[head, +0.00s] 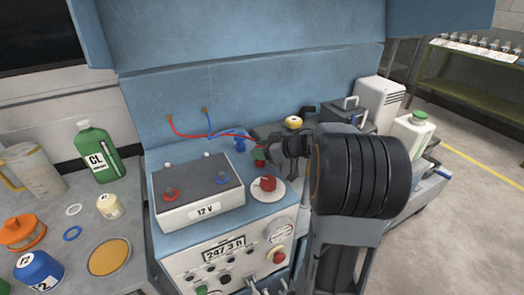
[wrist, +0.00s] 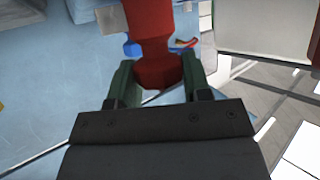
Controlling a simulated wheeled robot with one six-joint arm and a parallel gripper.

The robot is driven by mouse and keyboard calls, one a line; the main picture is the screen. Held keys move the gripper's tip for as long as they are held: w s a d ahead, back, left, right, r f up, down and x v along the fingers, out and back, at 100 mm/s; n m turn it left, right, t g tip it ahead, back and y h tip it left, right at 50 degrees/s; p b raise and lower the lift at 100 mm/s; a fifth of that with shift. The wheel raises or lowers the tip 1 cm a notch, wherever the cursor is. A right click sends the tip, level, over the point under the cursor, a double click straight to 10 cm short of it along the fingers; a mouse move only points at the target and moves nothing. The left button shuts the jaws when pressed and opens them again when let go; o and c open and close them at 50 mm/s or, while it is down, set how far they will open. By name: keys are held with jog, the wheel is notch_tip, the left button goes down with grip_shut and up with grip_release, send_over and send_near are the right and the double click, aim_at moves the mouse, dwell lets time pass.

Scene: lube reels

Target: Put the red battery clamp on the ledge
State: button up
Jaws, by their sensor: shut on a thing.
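The red battery clamp (wrist: 155,65) sits between the two green finger pads of my gripper (wrist: 158,82) in the wrist view, and the jaws are shut on it. In the head view my gripper (head: 262,156) is above the right rear part of the blue machine, and the clamp is mostly hidden there. A red cable (head: 205,136) runs from the blue back panel towards the gripper. A blue clamp (head: 240,143) on a blue cable lies just left of the gripper. I cannot tell for sure which surface is the ledge.
A 12 V battery (head: 198,190) stands on the blue machine (head: 226,232), left of the gripper. A red knob on a white disc (head: 268,186) is in front. A dark box (head: 347,113) and a white jug (head: 411,133) stand right. Bottles and jars crowd the left table.

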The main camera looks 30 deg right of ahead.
jog(key=shift+f, duration=0.15)
jog(key=o, duration=0.9)
jog(key=shift+o, duration=0.2)
jog(key=shift+r, duration=0.2)
jog(key=p+v, duration=0.2)
jog(key=v, duration=1)
